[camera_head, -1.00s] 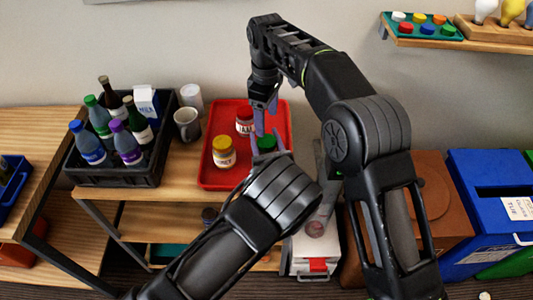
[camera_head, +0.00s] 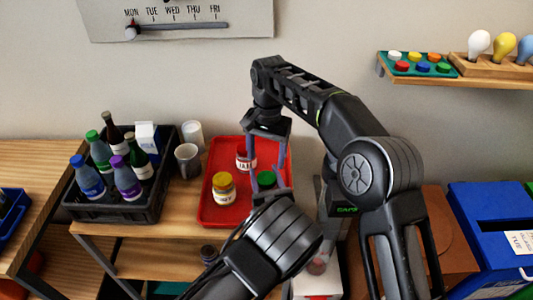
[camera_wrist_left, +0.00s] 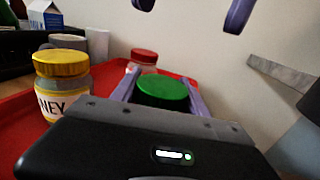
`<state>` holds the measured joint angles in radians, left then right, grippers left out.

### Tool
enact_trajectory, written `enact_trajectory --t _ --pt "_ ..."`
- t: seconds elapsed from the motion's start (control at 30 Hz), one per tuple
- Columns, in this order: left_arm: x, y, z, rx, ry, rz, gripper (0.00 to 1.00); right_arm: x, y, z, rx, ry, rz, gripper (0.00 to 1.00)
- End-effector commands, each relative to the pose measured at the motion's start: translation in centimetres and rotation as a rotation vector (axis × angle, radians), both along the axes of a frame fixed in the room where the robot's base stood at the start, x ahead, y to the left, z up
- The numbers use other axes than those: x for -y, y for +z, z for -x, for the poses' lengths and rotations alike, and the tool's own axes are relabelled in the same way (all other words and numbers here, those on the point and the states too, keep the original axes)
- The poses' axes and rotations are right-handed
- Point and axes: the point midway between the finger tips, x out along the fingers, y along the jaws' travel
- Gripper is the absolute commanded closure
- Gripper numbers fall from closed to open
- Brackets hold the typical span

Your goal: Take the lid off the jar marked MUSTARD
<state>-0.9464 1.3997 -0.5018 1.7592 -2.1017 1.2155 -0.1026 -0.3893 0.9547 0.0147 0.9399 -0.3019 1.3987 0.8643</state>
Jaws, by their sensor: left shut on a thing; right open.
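A jar with a green lid (camera_head: 267,179) stands at the right of the red tray; its label is hidden, so I cannot read its name. My left gripper (camera_head: 268,190) is shut around this jar below the lid; in the left wrist view its purple fingers flank the green lid (camera_wrist_left: 163,92). My right gripper (camera_head: 266,163) is open above the lid, fingers pointing down and apart; its fingertips show at the top of the wrist view (camera_wrist_left: 191,12). A yellow-lidded jar (camera_head: 223,192), its label ending in "NEY" in the wrist view (camera_wrist_left: 55,88), and a red-lidded jar (camera_head: 245,160) stand nearby.
The red tray (camera_head: 207,213) lies on a wooden shelf. Left of it are a grey mug (camera_head: 187,162), a white cup (camera_head: 193,135) and a black crate (camera_head: 148,212) with several bottles and a milk carton (camera_head: 146,138). A blue bin (camera_head: 480,207) stands at the right.

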Motion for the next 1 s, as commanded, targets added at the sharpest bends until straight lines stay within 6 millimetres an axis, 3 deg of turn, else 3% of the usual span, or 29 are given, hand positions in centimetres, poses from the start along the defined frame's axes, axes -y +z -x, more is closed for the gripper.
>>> enact_trajectory --t 0.3,0.5,0.7,1.0 --pt "-0.01 -0.15 0.05 -0.003 0.000 0.000 1.00 -0.14 0.29 -0.03 -0.002 -0.769 0.028 0.31" --pt "-0.01 -0.17 0.05 -0.004 0.000 0.000 1.00 0.12 0.28 -0.11 -0.001 -1.084 0.037 0.31" --pt "-0.01 -0.18 0.06 -0.004 0.000 0.000 1.00 0.13 0.27 -0.11 -0.003 -1.184 0.038 0.31" --pt "-0.02 -0.20 0.07 -0.004 0.000 0.000 1.00 0.12 0.21 -0.11 -0.003 -1.185 0.039 0.31"
